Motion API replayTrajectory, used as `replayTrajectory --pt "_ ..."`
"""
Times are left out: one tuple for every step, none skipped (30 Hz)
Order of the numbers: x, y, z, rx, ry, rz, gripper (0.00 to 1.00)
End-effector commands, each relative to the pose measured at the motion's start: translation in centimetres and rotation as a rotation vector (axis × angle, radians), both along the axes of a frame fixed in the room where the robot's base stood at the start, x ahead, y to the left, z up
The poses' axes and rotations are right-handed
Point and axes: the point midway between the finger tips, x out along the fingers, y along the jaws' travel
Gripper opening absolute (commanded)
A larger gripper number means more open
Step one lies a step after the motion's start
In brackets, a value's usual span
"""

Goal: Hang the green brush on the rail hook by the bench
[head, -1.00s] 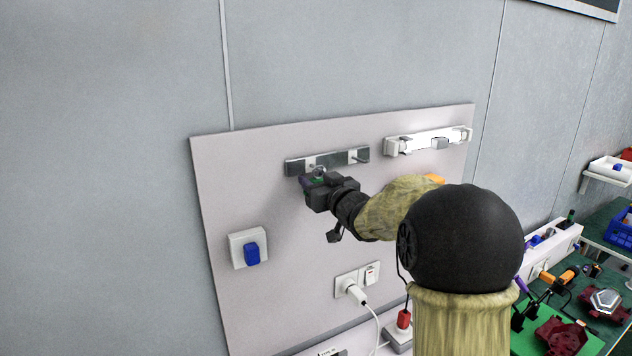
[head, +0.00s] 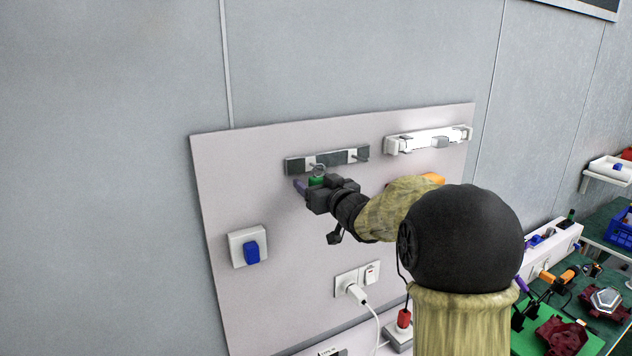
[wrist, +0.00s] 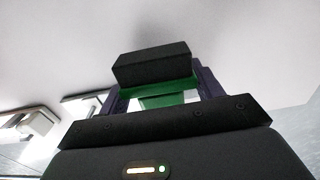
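The green brush (head: 317,181) is upright just below the left hook of the dark rail (head: 336,157). A small grey ring (head: 319,169) shows above it at that hook; I cannot tell for certain that it is around the hook. My gripper (head: 307,186) is at the brush, its purple fingers apart. In the wrist view the brush's green part (wrist: 165,101) and a black block (wrist: 151,66) lie between my gripper's fingers (wrist: 160,92), with light gaps beside the green. Most of the brush is hidden by my gripper.
A white lamp fitting (head: 428,140) is on the panel (head: 260,190) right of the rail. A blue switch (head: 252,253) is lower left, and a socket with a plug (head: 355,291) is below. The cluttered green bench (head: 600,270) is at right.

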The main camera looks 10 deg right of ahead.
Motion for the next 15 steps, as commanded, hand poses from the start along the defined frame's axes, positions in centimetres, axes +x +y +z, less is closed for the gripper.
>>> replayTrajectory --pt "0.0 0.0 0.1 0.001 -0.002 0.000 0.65" --pt "0.0 0.0 0.1 0.001 -0.003 0.000 0.65" --pt "0.0 0.0 0.2 0.000 -0.004 0.000 0.65" --pt "0.0 0.0 0.2 0.000 -0.004 0.000 0.65" --pt "0.0 0.0 0.2 0.001 -0.005 0.000 0.65" --pt "0.0 0.0 0.3 0.001 -0.005 0.000 0.65" --pt "0.0 0.0 0.3 0.001 -0.006 0.000 0.65" --pt "-0.1 0.0 0.3 0.001 -0.006 0.000 0.65" --pt "-0.2 -0.1 0.3 0.001 -0.007 0.000 0.65" --pt "-0.4 -0.1 0.3 0.001 -0.007 0.000 0.65" --pt "-0.5 -0.2 0.2 0.001 -0.007 0.000 0.65" --pt "-0.9 -0.3 0.2 0.002 -0.008 -0.001 0.65" --pt "-1.2 -0.4 0.2 0.002 -0.008 -0.001 0.65" --pt "-1.5 -0.6 0.2 0.001 -0.009 -0.001 0.65" --pt "-2.0 -0.7 0.2 0.001 -0.009 -0.001 0.65"
